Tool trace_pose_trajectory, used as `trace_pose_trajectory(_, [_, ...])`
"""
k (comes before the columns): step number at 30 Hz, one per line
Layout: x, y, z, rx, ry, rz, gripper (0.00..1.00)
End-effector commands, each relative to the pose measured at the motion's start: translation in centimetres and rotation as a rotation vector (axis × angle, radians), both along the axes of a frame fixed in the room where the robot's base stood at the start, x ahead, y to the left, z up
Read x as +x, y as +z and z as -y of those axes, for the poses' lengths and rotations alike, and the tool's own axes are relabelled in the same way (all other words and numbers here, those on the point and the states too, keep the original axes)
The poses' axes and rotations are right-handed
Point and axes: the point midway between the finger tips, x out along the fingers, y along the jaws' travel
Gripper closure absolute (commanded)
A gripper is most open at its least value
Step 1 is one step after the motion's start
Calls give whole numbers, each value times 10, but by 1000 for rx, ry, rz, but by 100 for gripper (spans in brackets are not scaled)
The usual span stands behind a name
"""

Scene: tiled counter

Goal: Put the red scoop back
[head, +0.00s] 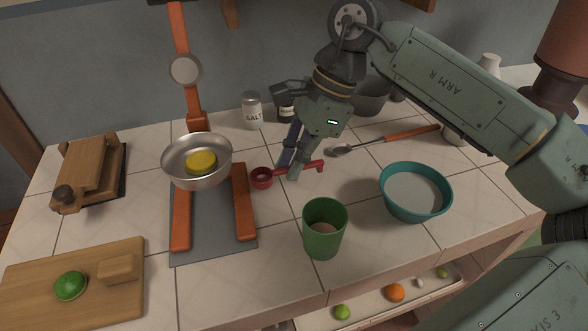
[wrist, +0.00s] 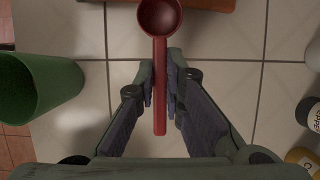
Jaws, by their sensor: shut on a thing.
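The red scoop shows its round bowl (head: 262,178) to the left of my gripper and its handle end to the right in the head view. My gripper (head: 292,170) is shut on its handle, with the fingers pointing down. In the wrist view the scoop (wrist: 160,18) has its bowl at the top edge and its handle between the two fingertips (wrist: 162,84). The scoop is at or just above the tiles; I cannot tell whether it touches them.
A green cup (head: 324,232) and a teal bowl of white powder (head: 415,192) stand in front and to the right. A balance with a metal pan (head: 197,160) stands left. A spoon (head: 385,139), salt jar (head: 251,110) and dark pot (head: 371,97) lie behind.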

Motion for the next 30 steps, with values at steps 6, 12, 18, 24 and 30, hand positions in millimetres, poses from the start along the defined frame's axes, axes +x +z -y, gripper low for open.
trace_pose_trajectory(6, [0, -26, 0, 0, 0, -1, 100])
trace_pose_trajectory(12, [0, -26, 0, -1, 0, 0, 100])
trace_pose_trajectory(18, [0, -30, 0, 0, 0, 0, 88])
trace_pose_trajectory(24, [0, -29, 0, -1, 0, -1, 75])
trace_pose_trajectory(30, [0, -29, 0, -1, 0, -1, 70])
